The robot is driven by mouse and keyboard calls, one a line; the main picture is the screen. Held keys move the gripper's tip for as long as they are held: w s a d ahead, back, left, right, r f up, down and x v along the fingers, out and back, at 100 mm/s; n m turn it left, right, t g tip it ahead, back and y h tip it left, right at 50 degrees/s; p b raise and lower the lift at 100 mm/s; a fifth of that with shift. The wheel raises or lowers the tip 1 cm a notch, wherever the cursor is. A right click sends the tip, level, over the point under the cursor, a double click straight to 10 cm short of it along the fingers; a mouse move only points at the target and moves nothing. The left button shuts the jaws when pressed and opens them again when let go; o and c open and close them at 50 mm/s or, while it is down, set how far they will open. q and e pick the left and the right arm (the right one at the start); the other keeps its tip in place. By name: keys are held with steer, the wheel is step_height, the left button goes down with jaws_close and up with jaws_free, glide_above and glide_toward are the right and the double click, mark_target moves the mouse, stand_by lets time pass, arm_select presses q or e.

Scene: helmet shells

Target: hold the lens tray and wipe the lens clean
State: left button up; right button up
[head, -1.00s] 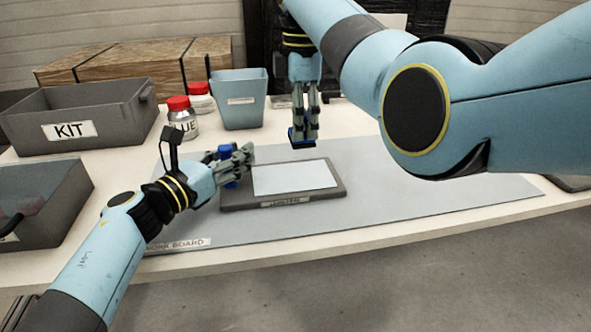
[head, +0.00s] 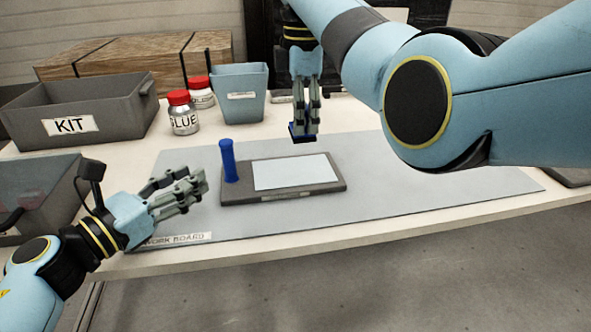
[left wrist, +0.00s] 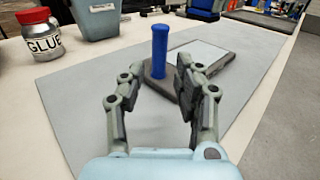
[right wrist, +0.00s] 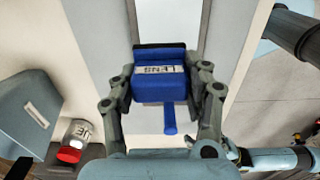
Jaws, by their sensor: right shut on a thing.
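The lens tray (head: 284,197) is a dark grey plate lying on the work board, with a pale rectangular lens (head: 300,172) on top and an upright blue handle (head: 228,160) at its left end. My left gripper (head: 200,186) is open and empty, left of the handle and apart from it. In the left wrist view the handle (left wrist: 159,52) stands beyond the open fingers. My right gripper (head: 305,132) is above the tray's far side, shut on a blue block with a dark pad. In the right wrist view this wiper block (right wrist: 158,85) has a label reading LENS.
The grey work board (head: 400,190) has free room right of the tray. Behind stand glue bottles (head: 182,118), a blue-grey bin (head: 240,105) and a KIT box (head: 120,108). Another grey box (head: 35,190) is at the left. The table's front edge is close to my left arm.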

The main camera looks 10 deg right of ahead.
arm_select(q)
steer(key=shift+v, duration=3.45)
